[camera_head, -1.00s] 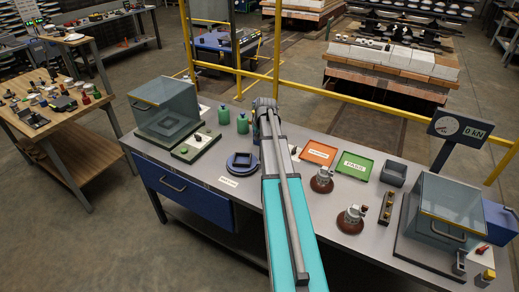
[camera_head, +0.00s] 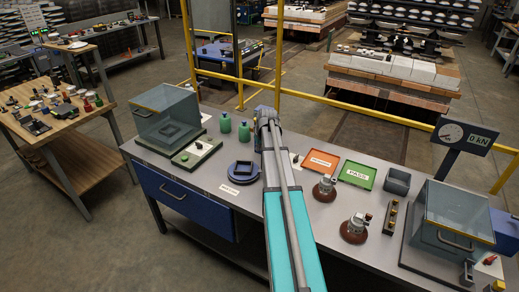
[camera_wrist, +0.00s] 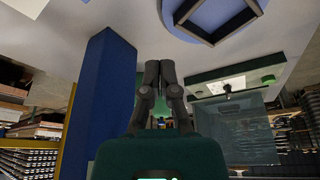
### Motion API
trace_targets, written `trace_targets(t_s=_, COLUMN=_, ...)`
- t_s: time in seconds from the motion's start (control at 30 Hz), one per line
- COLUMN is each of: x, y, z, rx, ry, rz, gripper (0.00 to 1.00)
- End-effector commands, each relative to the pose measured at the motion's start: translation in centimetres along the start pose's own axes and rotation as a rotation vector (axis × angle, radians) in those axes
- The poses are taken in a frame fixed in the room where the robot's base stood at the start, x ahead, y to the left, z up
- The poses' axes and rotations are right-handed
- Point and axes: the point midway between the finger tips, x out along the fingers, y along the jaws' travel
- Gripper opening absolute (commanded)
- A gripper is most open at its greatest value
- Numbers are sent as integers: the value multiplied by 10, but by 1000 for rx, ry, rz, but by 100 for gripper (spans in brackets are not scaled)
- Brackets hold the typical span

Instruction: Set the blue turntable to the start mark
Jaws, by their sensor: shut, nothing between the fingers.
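The blue turntable (camera_head: 243,172) lies on the grey bench, left of my arm in the head view. It is a round base with a raised square frame. Part of its underlying ring and square frame also shows at the top of the wrist view (camera_wrist: 215,14). A small white label (camera_head: 229,189) lies on the bench in front of it; its writing is too small to read. My gripper (camera_wrist: 158,64) is shut and empty in the wrist view, apart from the turntable. In the head view my arm hides the gripper's fingers.
Two green bottles (camera_head: 225,122) and a pale control panel (camera_head: 196,152) stand behind and left of the turntable. A clear-walled box (camera_head: 165,112) is farther left. Orange (camera_head: 320,162) and green (camera_head: 356,174) trays lie right of my arm.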

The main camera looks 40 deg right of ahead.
Motion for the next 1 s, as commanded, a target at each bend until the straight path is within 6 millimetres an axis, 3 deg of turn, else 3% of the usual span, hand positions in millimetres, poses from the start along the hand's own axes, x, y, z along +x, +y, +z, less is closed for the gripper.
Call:
trace_targets(t_s=0.9, x=78, y=0, z=1, rx=0, ry=0, rz=0, gripper=0)
trace_targets(t_s=1.0, x=70, y=-1, z=14, rx=1, ry=0, rz=0, gripper=0)
